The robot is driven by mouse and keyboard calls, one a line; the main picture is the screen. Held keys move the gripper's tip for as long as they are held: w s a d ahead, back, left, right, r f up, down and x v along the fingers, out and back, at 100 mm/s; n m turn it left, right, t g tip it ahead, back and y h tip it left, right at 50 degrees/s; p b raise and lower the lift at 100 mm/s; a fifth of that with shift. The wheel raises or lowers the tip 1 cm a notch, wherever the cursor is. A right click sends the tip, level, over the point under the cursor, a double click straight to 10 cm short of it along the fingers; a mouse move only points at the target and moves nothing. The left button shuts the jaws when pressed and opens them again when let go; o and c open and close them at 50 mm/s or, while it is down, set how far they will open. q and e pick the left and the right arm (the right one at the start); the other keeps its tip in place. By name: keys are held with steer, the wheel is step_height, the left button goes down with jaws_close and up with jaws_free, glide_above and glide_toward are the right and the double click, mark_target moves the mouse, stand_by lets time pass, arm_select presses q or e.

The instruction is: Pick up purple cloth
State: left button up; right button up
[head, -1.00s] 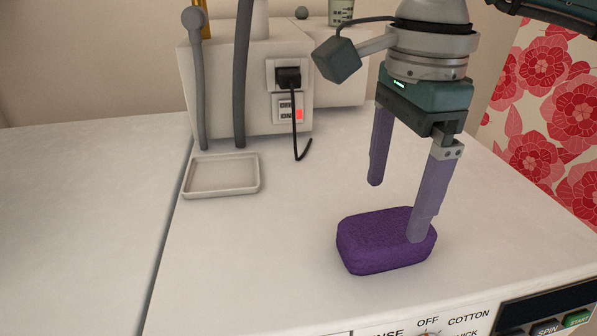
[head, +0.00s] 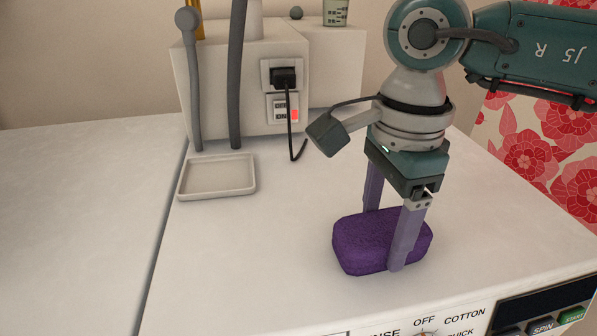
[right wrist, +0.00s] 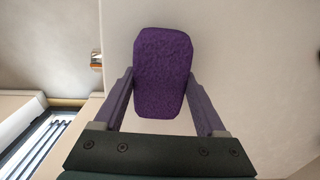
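The purple cloth (head: 362,246) is a thick, rounded, sponge-like block lying flat on the white machine top. It also shows in the right wrist view (right wrist: 162,75). My right gripper (head: 385,238) points down over it, open, with one finger in front of the cloth and the other behind it. In the right wrist view the fingers (right wrist: 162,80) stand on either side of the cloth, close to its edges; I cannot tell whether they touch it. The far fingertip is hidden behind the cloth in the head view. My left gripper is not in view.
A shallow white tray (head: 217,177) lies to the left. Behind it stands a white box unit (head: 235,85) with a plugged-in black cable (head: 291,130) and grey hoses. The machine's control panel (head: 425,322) runs along the front edge. The top around the cloth is clear.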

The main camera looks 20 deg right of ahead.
mark_target(384, 226)
steer(key=c, duration=0.8)
steer(key=shift+r+p, duration=0.9)
steer(key=shift+r, duration=9.15)
